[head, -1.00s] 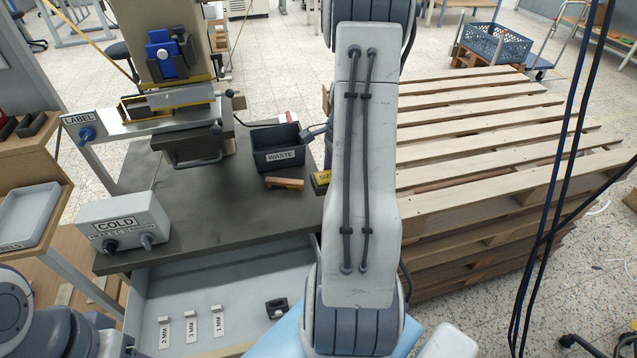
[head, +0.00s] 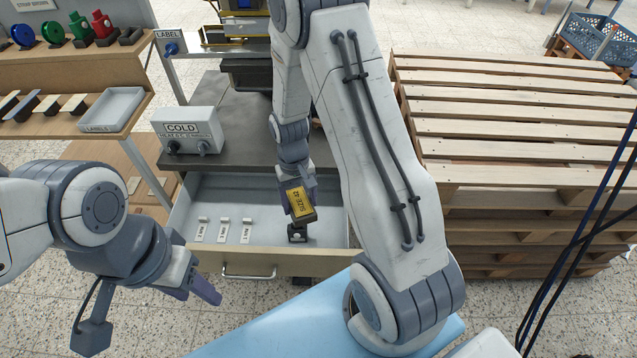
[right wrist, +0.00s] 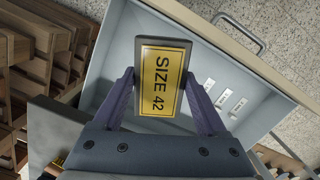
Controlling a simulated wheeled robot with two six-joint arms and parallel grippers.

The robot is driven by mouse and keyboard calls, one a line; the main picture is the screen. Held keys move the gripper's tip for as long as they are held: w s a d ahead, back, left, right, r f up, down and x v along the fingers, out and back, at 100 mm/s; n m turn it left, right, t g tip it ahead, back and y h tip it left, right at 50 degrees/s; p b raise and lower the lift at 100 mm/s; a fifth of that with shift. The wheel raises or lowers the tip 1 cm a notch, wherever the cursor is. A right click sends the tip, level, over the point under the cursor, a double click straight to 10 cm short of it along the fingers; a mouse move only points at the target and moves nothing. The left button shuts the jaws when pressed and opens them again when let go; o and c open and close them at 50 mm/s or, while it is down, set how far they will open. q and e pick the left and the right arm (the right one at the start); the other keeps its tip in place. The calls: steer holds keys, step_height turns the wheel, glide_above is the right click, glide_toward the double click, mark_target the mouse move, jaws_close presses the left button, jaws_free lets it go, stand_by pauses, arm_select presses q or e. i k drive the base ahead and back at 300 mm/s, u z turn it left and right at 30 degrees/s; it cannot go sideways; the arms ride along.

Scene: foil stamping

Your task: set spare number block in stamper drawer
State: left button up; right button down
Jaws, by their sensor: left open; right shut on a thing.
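The number block (head: 300,202), dark with a yellow plate reading SIZE 42, is held in my right gripper (head: 299,194). The right wrist view shows the same block (right wrist: 162,82) between both fingers (right wrist: 163,90), its label facing the camera. The block is over the right part of the open grey stamper drawer (head: 262,205); its height above the floor is hard to tell. The drawer (right wrist: 190,50) also shows beneath it in the right wrist view. My left gripper (head: 204,290) is open and empty, left of the drawer front.
Several white labelled gauge strips (head: 222,231) lie in the drawer's left part. A small black holder (head: 297,233) lies just below the block in the head view. The COLD box (head: 187,130) stands above the drawer. A pallet stack (head: 500,130) is at the right.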

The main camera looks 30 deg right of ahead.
mark_target(325, 236)
steer(key=u, duration=1.3)
steer(key=k, duration=0.85)
steer(key=z, duration=0.75)
steer(key=i, duration=0.5)
steer(key=u, duration=0.05)
